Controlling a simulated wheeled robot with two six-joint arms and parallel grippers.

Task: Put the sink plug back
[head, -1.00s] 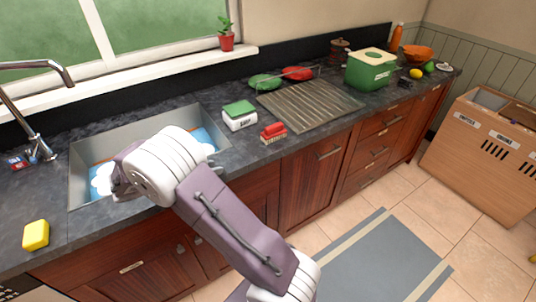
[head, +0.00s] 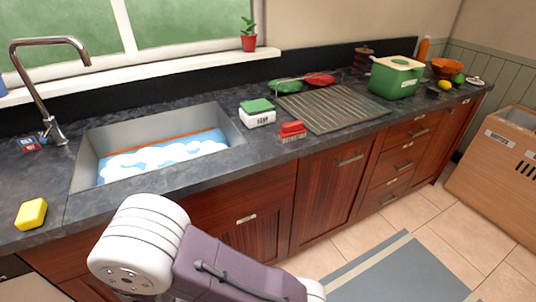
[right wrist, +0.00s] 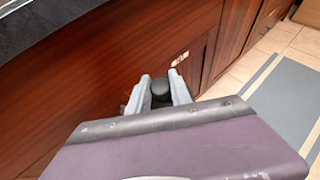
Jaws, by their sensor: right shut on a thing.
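The grey sink (head: 88,165) is set in the dark countertop at the left of the head view. Blue water with white suds (head: 165,155) lies in it, and the drain cannot be made out. My right gripper (right wrist: 161,84) is shut on a small dark rounded thing (right wrist: 159,88), which looks like the sink plug; the fingers hide part of it. In the right wrist view they are in front of the wooden cabinet fronts, below the counter edge. In the head view my right arm is in front of the sink, with its gripper hidden. My left gripper is not in view.
A chrome tap (head: 50,85) stands behind the sink's left end. A yellow sponge (head: 31,213) lies on the counter at left.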

